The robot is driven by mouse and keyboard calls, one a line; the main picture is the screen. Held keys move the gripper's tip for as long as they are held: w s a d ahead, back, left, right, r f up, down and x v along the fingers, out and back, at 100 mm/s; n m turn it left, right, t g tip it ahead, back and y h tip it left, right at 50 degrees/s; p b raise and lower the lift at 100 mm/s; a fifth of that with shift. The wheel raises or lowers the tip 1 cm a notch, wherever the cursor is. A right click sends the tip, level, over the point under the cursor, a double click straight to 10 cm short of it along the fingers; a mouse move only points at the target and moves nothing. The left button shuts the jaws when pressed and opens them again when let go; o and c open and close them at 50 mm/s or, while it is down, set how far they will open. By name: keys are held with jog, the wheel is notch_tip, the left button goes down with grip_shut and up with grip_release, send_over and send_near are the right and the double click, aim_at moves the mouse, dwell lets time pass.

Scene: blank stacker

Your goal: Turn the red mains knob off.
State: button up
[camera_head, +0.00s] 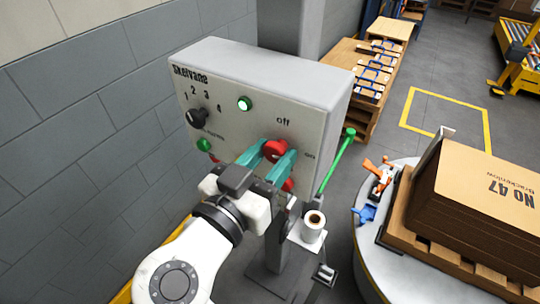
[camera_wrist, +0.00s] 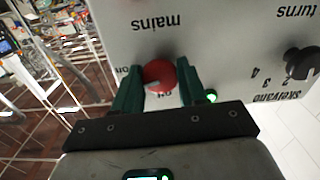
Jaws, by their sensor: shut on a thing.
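The red mains knob (camera_head: 275,148) is on the front of a grey control box (camera_head: 320,85), with "off" printed above it and "on" to its right. My gripper (camera_head: 268,160) has its two teal fingers shut on the knob, one on each side. The wrist view shows the box upside down, with the red knob (camera_wrist: 160,74) between the green fingers of my gripper (camera_wrist: 160,82). A pale mark shows on the knob's face; I cannot tell for sure which label it points at. A green lamp (camera_head: 243,103) on the box is lit.
A black turns knob (camera_head: 197,117) and a green button (camera_head: 204,145) are left on the panel. A red part (camera_head: 288,185) sits below my fingers. A green rod (camera_head: 338,162) and a white roll (camera_head: 313,226) stand right of the box. A round table (camera_head: 375,270) carries a cardboard stack (camera_head: 478,205).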

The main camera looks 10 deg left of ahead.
jog(key=n+p, duration=0.1)
jog(key=n, duration=0.2)
jog(key=shift+r+n, duration=0.1)
jog(key=shift+n, duration=0.3)
jog(key=n+p, duration=0.1)
jog(key=n, duration=0.2)
jog(key=shift+n+p, duration=0.3)
jog(key=shift+p, duration=0.1)
jog(key=n+p, duration=0.3)
jog(key=n, duration=0.1)
jog(key=shift+r, duration=0.1)
jog(key=shift+n+p, duration=1.05)
jog(key=shift+n, duration=0.65)
jog(key=o, duration=1.1)
jog(key=shift+c, duration=0.2)
jog(key=b+v, duration=0.2)
jog(key=v, duration=0.9)
jog(key=shift+b, duration=0.3)
